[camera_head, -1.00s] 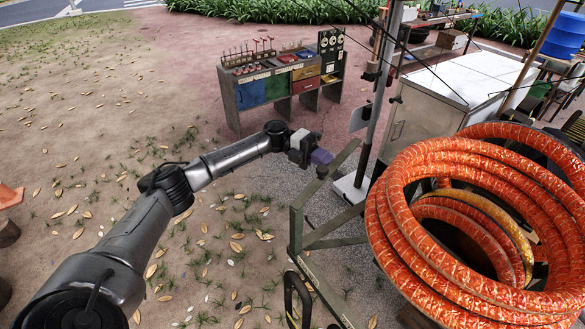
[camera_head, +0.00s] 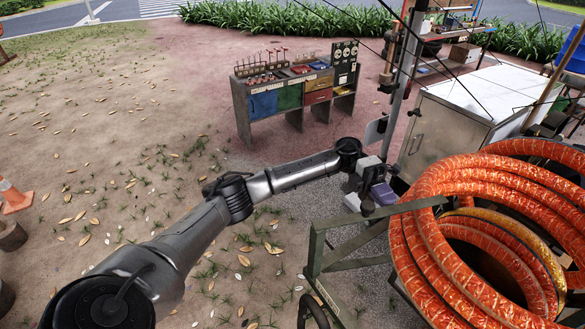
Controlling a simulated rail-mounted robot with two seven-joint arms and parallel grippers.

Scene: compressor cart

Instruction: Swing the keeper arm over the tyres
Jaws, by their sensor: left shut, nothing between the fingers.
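The flat grey-green bar (camera_head: 405,208), which looks like the keeper arm, runs from the top of a metal frame (camera_head: 317,250) to the right. Its free end reaches the left edge of a big orange hose coil (camera_head: 420,255). My left gripper (camera_head: 370,203) is at the bar's far side, close beside it. Its purple-tipped fingers are shut with nothing between them; I cannot tell whether they touch the bar. I cannot make out the tyres clearly; the coil covers much of that area. My right gripper is not in view.
A grey pole (camera_head: 401,90) and a white metal cabinet (camera_head: 480,95) stand just beyond the gripper. A tool bench with coloured drawers (camera_head: 290,95) stands at the back. A traffic cone (camera_head: 13,197) is at the far left. The ground left of my arm is open.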

